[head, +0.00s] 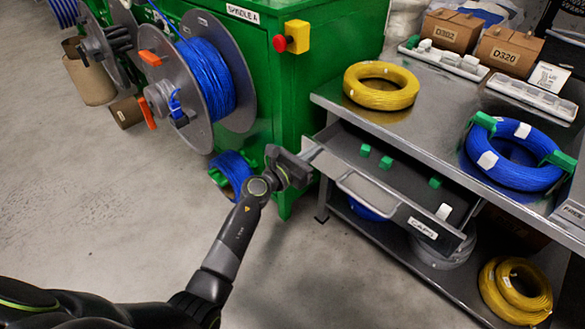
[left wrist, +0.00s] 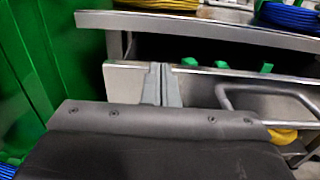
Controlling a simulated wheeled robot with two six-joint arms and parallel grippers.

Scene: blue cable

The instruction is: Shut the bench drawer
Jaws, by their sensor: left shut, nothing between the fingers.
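The bench drawer (head: 400,212) stands pulled out below the bench top, with a bar handle on its front and a label reading CAPS. Several small green pieces and a white one lie in it. The drawer front also shows in the left wrist view (left wrist: 203,82). My left gripper (head: 312,152) is shut and empty at the left end of the drawer front, left of the handle (head: 368,190). Its fingers (left wrist: 161,85) overlap the drawer front in the left wrist view; whether they touch it I cannot tell. My right gripper is not in view.
The metal bench (head: 440,108) carries a yellow coil (head: 381,84), a blue coil (head: 513,155) and boxes (head: 510,50). A green spindle machine (head: 270,90) with cable reels stands close left of the drawer. More coils lie on the lower shelf. The floor in front is clear.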

